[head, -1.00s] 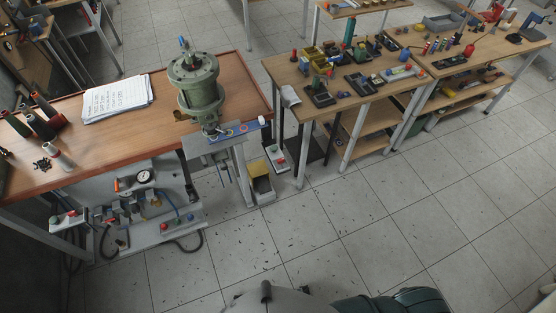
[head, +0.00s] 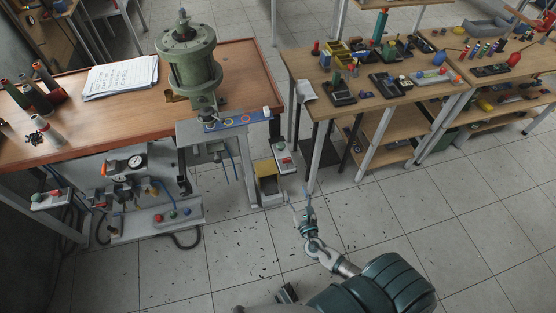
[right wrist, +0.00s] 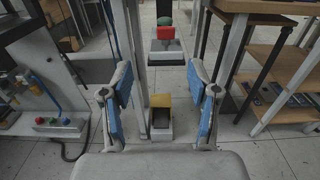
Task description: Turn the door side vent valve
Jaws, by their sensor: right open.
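No valve carries a readable label, so I cannot tell which one is the door side vent valve. Under the left bench, a pneumatic panel (head: 126,172) carries a round gauge (head: 137,160), fittings and tubing. A base plate (head: 150,224) below it has red, green and blue knobs; these knobs also show at the left of the right wrist view (right wrist: 52,122). My right gripper (head: 302,200) is open and empty over the floor, to the right of the panel. Its two blue-padded fingers (right wrist: 158,90) stand apart in the right wrist view. My left gripper is out of view.
A yellow-topped pedal box (head: 267,186) and a button box (head: 284,158) stand between the benches.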

